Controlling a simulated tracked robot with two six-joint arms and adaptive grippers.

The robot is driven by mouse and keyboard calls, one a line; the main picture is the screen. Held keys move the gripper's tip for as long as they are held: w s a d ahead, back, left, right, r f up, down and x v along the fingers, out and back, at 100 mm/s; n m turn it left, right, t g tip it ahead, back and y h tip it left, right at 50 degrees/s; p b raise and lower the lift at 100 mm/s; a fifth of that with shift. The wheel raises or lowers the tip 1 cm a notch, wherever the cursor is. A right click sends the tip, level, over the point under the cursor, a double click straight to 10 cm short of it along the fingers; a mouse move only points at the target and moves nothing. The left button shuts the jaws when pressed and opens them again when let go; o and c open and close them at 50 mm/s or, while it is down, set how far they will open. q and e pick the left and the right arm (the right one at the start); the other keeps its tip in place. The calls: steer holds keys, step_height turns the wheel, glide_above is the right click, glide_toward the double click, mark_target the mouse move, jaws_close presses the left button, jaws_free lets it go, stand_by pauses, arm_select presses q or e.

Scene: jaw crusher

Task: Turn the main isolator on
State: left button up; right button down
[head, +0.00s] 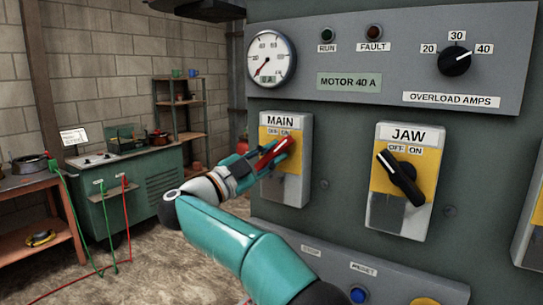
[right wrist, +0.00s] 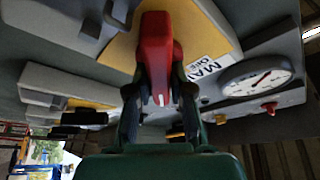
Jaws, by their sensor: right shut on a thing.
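The main isolator (head: 291,187) is a grey box with a yellow plate under the MAIN label, on the left of the panel. Its red handle (head: 268,158) slants from lower left to upper right, the upper end toward the ON label. My right gripper (head: 274,161) is shut on the handle and covers part of it. In the right wrist view the red handle (right wrist: 156,45) sits between the two fingers of my right gripper (right wrist: 160,100), with a white mark at its near end. My left gripper is in neither view.
The JAW isolator (head: 405,218), with a black handle (head: 400,178), is to the right. A gauge (head: 270,58) and an overload dial (head: 454,61) sit above. A blue button (head: 358,295) is below.

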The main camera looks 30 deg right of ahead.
steer(key=c, duration=1)
jaws_free()
steer(key=shift+w+f, duration=0.1)
steer(key=shift+f, duration=0.1)
steer(key=shift+c, duration=0.2)
steer(key=shift+r, duration=0.1)
steer(key=v, duration=1.2)
